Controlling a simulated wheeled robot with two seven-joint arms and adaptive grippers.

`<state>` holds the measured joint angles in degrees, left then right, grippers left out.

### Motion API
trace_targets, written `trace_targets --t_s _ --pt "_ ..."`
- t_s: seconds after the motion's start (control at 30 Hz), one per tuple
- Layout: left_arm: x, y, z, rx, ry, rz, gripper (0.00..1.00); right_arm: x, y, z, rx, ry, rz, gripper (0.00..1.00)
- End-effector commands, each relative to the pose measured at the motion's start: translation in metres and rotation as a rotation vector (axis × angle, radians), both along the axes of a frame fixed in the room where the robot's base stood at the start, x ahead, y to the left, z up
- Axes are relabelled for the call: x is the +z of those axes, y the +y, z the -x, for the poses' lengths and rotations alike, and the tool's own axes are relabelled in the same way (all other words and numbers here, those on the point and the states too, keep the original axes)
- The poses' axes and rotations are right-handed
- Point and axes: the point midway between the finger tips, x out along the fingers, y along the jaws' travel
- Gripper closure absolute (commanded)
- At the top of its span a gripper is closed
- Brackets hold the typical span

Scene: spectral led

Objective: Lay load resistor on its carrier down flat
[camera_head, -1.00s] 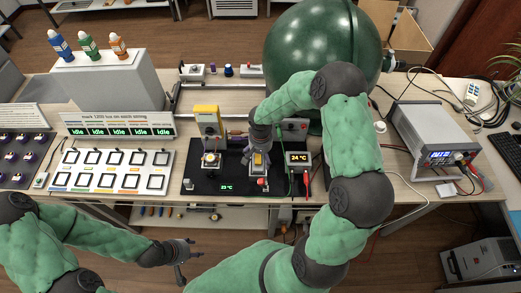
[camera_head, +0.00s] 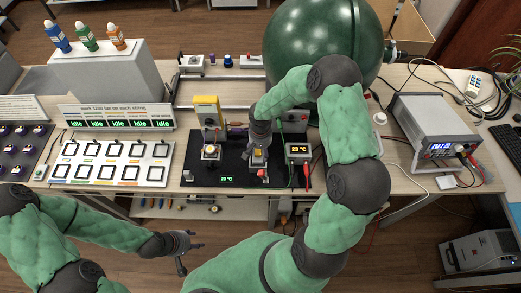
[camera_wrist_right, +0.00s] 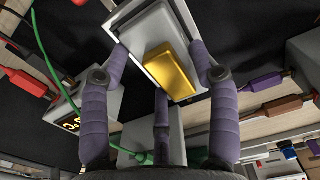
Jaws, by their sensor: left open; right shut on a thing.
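The load resistor, a gold block (camera_wrist_right: 170,66), is on its pale carrier (camera_wrist_right: 186,18) in the right wrist view. My right gripper (camera_wrist_right: 163,75) is shut on the carrier, with purple-grey fingers along its sides. In the head view this gripper (camera_head: 258,150) is over the black mat (camera_head: 225,170), and the gold resistor shows small just below the fingers. Whether the carrier touches the mat or is tilted I cannot tell. My left gripper (camera_head: 184,248) is open and empty in front of the table, away from the mat.
A yellow meter (camera_head: 206,109) and a lit round fixture (camera_head: 210,152) stand left of the gripper. A small display (camera_head: 298,150) with red and green leads is close on the right. A large green sphere (camera_head: 318,42) is behind; a bench supply (camera_head: 433,132) stands farther right.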

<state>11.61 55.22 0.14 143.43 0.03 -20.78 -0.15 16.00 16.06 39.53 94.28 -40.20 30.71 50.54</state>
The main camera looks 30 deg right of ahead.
Motion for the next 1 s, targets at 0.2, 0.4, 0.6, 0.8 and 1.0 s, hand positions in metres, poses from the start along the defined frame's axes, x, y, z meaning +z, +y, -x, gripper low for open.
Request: trace_targets --t_s 0.2,0.4,0.6,0.8,1.0 --pt "0.001 0.0 0.0 0.0 0.0 0.0 0.51 0.001 0.0 0.0 0.0 -0.001 0.001 0.78" --pt "0.003 0.0 0.0 0.0 0.0 0.0 0.51 0.006 0.0 -0.001 0.001 -0.002 0.001 0.78" --pt "0.005 0.0 0.0 0.0 0.0 0.0 0.51 0.011 0.0 0.0 0.001 -0.001 0.001 0.78" --pt "0.007 0.0 0.0 0.0 0.0 0.0 0.51 0.016 0.0 0.0 0.0 -0.001 0.0 0.79" --pt "0.009 0.0 0.0 0.0 0.0 0.0 0.51 0.021 0.0 0.0 0.0 -0.001 0.0 0.79"
